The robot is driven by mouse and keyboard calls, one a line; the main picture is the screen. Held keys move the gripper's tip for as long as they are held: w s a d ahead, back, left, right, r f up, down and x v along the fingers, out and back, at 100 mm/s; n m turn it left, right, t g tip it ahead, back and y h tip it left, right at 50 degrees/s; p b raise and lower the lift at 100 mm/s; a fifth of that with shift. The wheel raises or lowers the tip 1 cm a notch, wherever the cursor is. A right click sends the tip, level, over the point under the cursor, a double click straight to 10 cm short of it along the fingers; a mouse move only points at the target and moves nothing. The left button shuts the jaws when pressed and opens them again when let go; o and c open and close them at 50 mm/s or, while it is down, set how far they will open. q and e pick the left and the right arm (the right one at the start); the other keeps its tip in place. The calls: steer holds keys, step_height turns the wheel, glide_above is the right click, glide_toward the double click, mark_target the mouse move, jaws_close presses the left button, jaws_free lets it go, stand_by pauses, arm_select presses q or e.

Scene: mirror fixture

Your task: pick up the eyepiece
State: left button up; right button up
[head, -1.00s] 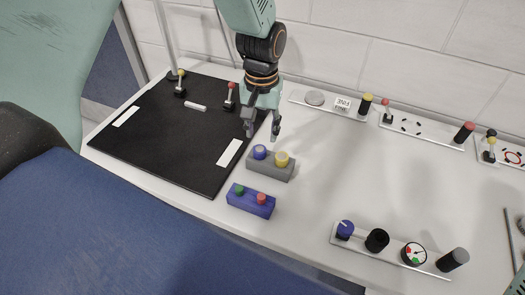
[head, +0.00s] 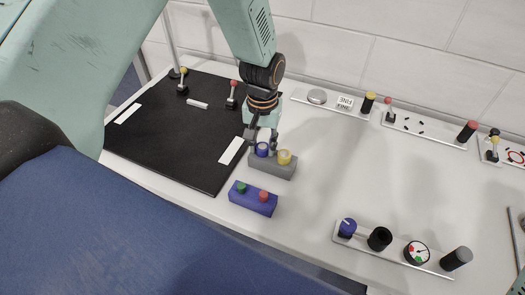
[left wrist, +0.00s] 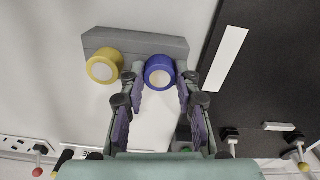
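A grey block (head: 271,170) holds two short round pieces with pale tops, one blue (head: 262,149) and one yellow (head: 284,157). No label shows which is the eyepiece. In the left wrist view the blue piece (left wrist: 159,72) is between my left gripper's fingertips (left wrist: 159,85), with small gaps visible on both sides. The yellow piece (left wrist: 104,69) is outside the fingers, to the left. My left gripper (head: 262,138) is open and empty, pointing down at the blue piece. My right gripper is not in view.
A black board (head: 175,140) with small posts lies left. Strips with knobs and a gauge (head: 416,252) lie at the right. The middle right of the table is clear.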

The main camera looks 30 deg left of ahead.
mark_target(262, 146)
arm_select(q)
steer(key=shift+c, duration=0.6)
steer(key=shift+s+r, duration=0.1)
steer(key=shift+s, duration=0.1)
jaws_close()
steer(key=shift+w, duration=0.1)
steer(key=shift+w+r, duration=0.15)
steer(key=shift+r, duration=0.05)
step_height(262, 146, up, 9)
steer(key=shift+f+p, duration=0.2)
steer(key=shift+p, duration=0.25)
steer(key=s+d+f+m+b, duration=0.2)
steer(key=s+d+f+b, duration=0.2)
steer(key=s+d+b, duration=0.1)
steer(key=s+b, duration=0.1)
steer(key=b, duration=0.1)
steer(key=shift+d+b, duration=0.25)
steer(key=shift+b, duration=0.15)
